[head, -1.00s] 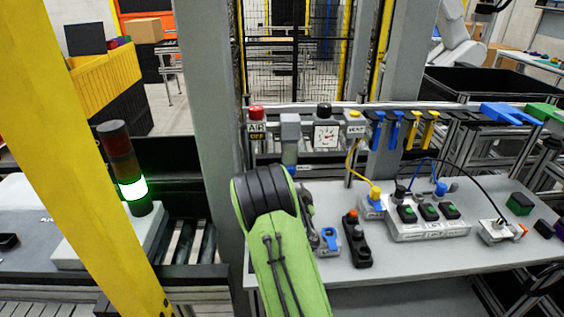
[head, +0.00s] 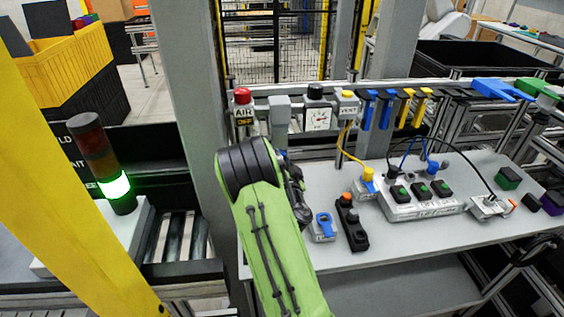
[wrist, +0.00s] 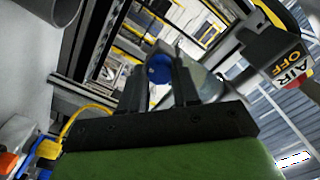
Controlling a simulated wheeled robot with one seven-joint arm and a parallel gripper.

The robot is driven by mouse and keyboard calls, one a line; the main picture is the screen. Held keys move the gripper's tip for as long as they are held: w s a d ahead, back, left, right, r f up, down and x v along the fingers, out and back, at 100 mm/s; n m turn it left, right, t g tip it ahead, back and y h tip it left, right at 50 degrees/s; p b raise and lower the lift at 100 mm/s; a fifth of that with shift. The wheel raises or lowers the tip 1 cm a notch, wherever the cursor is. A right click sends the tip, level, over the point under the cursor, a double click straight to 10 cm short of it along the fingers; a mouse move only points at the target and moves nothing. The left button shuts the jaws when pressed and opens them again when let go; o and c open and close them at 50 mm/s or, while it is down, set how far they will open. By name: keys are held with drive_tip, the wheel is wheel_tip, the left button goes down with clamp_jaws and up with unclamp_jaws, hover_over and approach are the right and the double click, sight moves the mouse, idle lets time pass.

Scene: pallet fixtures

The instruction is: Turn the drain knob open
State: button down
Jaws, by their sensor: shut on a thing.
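The drain knob (wrist: 158,68) is round and blue. In the wrist view it sits between the two dark fingers of my gripper (wrist: 160,74), which are shut on it. A pale filter body (wrist: 205,84) is beside the knob, partly behind the right finger. In the head view my green and black arm covers most of the gripper and the knob, just below the grey air unit (head: 280,108). How far the knob is turned cannot be told.
The red-topped air valve marked AIR OFF (head: 243,108) and a gauge (head: 317,118) are mounted along the rail. A blue-handled fixture (head: 323,226), a black button box (head: 351,225) and a white switch box (head: 420,207) stand on the bench (head: 400,243).

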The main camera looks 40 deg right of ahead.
drive_tip(key=shift+n, duration=8.9)
drive_tip(key=c, duration=0.8)
unclamp_jaws()
